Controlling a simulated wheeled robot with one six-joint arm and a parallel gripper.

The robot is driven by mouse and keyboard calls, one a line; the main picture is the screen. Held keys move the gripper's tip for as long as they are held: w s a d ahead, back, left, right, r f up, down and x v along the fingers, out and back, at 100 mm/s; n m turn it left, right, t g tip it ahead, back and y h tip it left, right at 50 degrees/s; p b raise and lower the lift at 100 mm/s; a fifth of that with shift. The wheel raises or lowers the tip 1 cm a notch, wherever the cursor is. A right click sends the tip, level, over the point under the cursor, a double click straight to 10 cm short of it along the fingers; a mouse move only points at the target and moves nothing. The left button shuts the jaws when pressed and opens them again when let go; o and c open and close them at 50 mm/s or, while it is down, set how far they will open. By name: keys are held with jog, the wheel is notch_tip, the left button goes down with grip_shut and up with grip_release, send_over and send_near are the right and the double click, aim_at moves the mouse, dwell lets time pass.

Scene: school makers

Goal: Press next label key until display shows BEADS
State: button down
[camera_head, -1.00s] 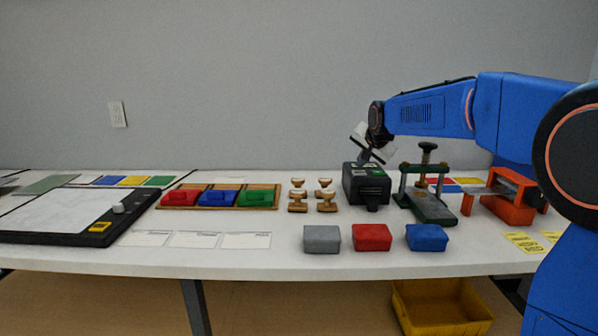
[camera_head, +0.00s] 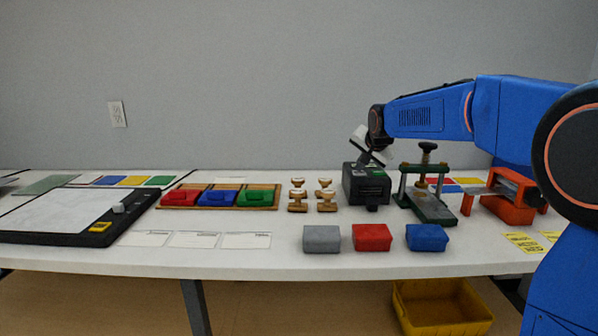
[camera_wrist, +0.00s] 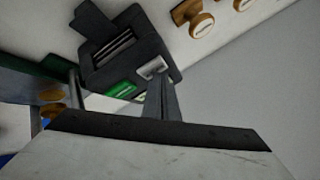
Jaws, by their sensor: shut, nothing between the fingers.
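The black label maker (camera_head: 367,187) stands on the table between the wooden stamps and the green press. In the wrist view the label maker (camera_wrist: 112,52) shows its green display (camera_wrist: 122,89) and a pale key (camera_wrist: 153,68) beside it. The text on the display is too small to read. My gripper (camera_head: 365,160) is over the top of the label maker, tilted down. In the wrist view my gripper (camera_wrist: 157,79) is shut and empty, its tips at the near edge of the pale key. I cannot tell whether they touch it.
Wooden stamps (camera_head: 326,194) stand close to the left of the label maker. The green press (camera_head: 428,195) is close on its right, with an orange device (camera_head: 507,203) beyond. Grey (camera_head: 322,239), red (camera_head: 371,237) and blue (camera_head: 427,237) boxes sit in front.

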aim_at(361, 174)
dwell(0.4)
jog(key=shift+r, duration=0.45)
jog(key=shift+r, duration=0.15)
jog(key=shift+r, duration=2.85)
